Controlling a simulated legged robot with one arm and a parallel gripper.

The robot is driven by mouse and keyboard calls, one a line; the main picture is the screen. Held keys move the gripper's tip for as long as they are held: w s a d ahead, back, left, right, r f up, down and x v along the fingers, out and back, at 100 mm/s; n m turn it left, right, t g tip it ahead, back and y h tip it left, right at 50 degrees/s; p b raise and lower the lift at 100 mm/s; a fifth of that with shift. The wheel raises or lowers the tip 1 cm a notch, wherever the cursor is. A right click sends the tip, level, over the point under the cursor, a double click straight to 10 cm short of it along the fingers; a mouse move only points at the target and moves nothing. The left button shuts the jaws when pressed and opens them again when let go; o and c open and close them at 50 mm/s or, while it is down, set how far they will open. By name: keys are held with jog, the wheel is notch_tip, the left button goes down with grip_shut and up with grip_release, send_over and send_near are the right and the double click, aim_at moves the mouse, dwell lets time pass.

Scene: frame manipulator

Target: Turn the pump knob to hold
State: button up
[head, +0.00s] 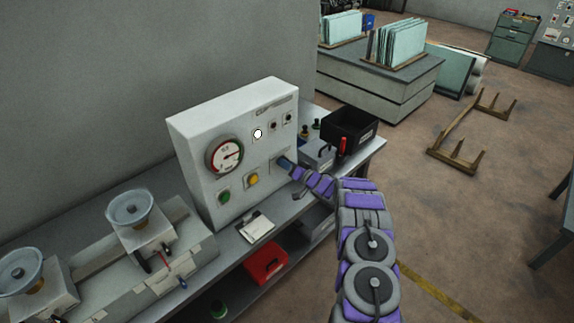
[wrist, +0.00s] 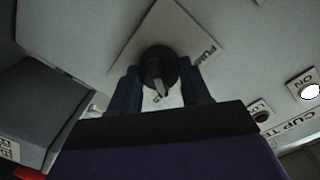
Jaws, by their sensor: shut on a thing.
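The pump knob (wrist: 158,66) is round and black with a lighter pointer bar, on a pale plate whose lettering begins "PUM". It sits on the white control box (head: 190,130). In the wrist view my gripper (wrist: 160,88) has one blue finger on each side of the knob, shut on it. The pointer bar is turned toward the bottom of the wrist view. In the head view my gripper (head: 284,162) is against the right part of the box's front and hides the knob. The position marks on the plate cannot be read.
A gauge (head: 224,156), a green button (head: 224,196) and a yellow button (head: 252,180) are left of my gripper. A lit white lamp (head: 257,133) is above. A black bin (head: 350,131) and a grey box (head: 318,157) stand close on the right.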

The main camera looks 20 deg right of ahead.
jog(key=shift+d+r+m, duration=0.25)
jog(key=shift+m, duration=0.75)
jog(key=o, duration=0.7)
jog(key=shift+c, duration=0.2)
jog(key=o, duration=0.4)
jog(key=shift+d+f, duration=0.15)
jog(key=shift+f, duration=0.1)
jog(key=v, duration=1.7)
jog(key=shift+s+d, duration=0.1)
jog(key=shift+s, duration=0.05)
